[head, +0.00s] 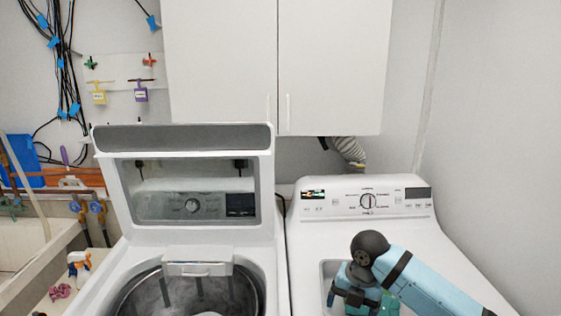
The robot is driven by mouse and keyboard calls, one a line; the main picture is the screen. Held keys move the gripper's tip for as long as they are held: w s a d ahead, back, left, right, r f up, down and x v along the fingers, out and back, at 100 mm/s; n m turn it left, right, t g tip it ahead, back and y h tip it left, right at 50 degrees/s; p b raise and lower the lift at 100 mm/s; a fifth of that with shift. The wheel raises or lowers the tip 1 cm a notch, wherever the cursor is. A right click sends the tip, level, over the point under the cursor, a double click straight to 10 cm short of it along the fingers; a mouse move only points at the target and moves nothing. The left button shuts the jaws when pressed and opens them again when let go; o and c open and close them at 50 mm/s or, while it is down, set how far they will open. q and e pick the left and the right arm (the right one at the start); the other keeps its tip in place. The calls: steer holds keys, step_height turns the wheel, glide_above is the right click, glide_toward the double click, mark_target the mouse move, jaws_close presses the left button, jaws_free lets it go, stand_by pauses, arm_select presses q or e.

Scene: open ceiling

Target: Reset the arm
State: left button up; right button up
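My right arm comes in from the lower right over the top of the right-hand white machine (300,240). It is light blue with a dark round joint. My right gripper (352,297) points down at the bottom edge of the view, in front of that machine's control panel. Its fingertips are partly cut off and dark, so I cannot tell whether it is open or shut. Teal surfaces show beside it, and I cannot tell what they belong to. My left arm and gripper are not in view.
A top-loading washer (190,240) stands at the left with its lid (125,200) raised and its drum showing. White wall cabinets (220,60) hang above, closed. A sink (30,240) and a spray bottle (78,264) are at far left. A wall stands at right.

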steer(key=s+a+f+m+t+y, duration=0.1)
steer(key=s+f+m, duration=0.3)
steer(key=s+m, duration=0.35)
steer(key=s+a+f+m+t+y, duration=0.1)
steer(key=s+f+m, duration=0.4)
steer(key=s, duration=0.4)
steer(key=s+d+m+t+h, duration=0.1)
steer(key=s+d+m+h, duration=0.1)
steer(key=s+d+m, duration=0.55)
steer(key=s+d+m+h, duration=0.1)
steer(key=s+d+m, duration=0.4)
steer(key=s+m, duration=0.5)
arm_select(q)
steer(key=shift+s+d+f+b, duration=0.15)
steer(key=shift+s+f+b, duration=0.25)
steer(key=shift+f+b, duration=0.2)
arm_select(e)
steer(key=w+a+f+n+t+y, duration=0.1)
steer(key=w+a+f+t, duration=0.1)
steer(key=f, duration=0.5)
steer(key=w+a+f+t+y, duration=0.1)
steer(key=w+a+f+t, duration=0.2)
steer(key=f, duration=0.4)
steer(key=shift+w+a+f+n+t+y, duration=0.25)
steer(key=shift+a+n+t+y, duration=0.15)
steer(key=shift+a+t, duration=0.65)
steer(key=shift+d, duration=0.2)
